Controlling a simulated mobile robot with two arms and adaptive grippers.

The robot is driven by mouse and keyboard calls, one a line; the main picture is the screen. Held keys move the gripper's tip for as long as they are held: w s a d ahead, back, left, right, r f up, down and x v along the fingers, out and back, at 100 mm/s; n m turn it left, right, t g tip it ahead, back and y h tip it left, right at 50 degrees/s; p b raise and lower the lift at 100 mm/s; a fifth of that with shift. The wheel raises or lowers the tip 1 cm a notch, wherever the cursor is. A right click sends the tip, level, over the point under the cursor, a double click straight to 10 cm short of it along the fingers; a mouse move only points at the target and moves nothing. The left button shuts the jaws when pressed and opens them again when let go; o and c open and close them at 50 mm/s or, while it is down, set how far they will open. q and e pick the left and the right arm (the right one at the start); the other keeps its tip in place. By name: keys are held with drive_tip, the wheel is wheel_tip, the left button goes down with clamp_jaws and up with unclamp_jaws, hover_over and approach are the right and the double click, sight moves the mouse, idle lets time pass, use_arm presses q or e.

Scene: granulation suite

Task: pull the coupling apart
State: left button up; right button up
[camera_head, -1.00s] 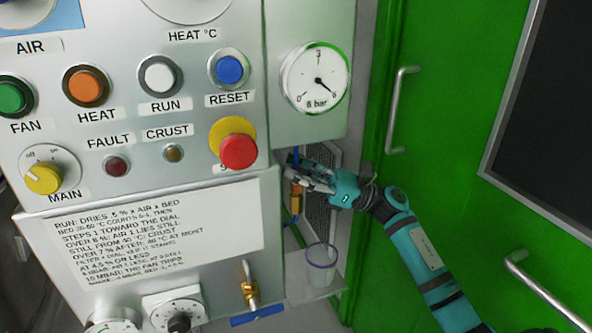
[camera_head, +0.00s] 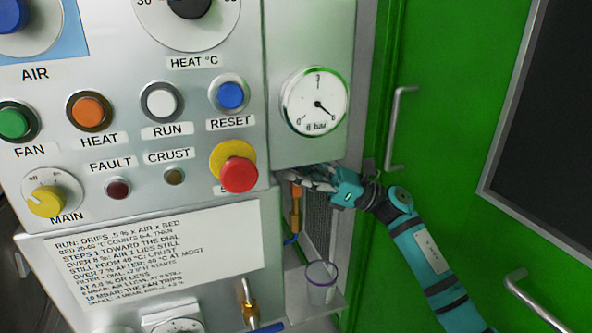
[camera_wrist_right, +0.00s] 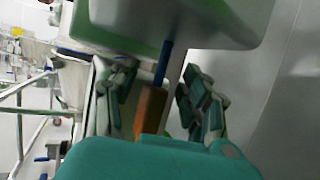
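The coupling (camera_head: 296,209) is an orange-brown fitting on a blue line, below the gauge box at the panel's right side. In the right wrist view the coupling (camera_wrist_right: 151,110) is a brown block with a blue tube (camera_wrist_right: 163,64) above it. My right gripper (camera_head: 310,179) is at the coupling's upper end, just under the gauge box. In the wrist view the fingers of my right gripper (camera_wrist_right: 157,98) are apart, one on each side of the coupling, with a gap at the right finger. I cannot tell whether the coupling's halves are separate. My left gripper is not in view.
The gauge box (camera_head: 285,150) overhangs my right gripper closely. A clear cup (camera_head: 322,281) stands on a small ledge below. The red stop button (camera_head: 239,174) is left of the gripper. A green door with a handle (camera_head: 400,128) is on the right.

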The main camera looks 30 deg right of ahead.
drive_tip(key=shift+a+f, duration=0.1)
drive_tip(key=shift+s+f, duration=0.1)
drive_tip(key=shift+f, duration=0.05)
drive_tip(key=v, duration=0.7)
idle(0.6)
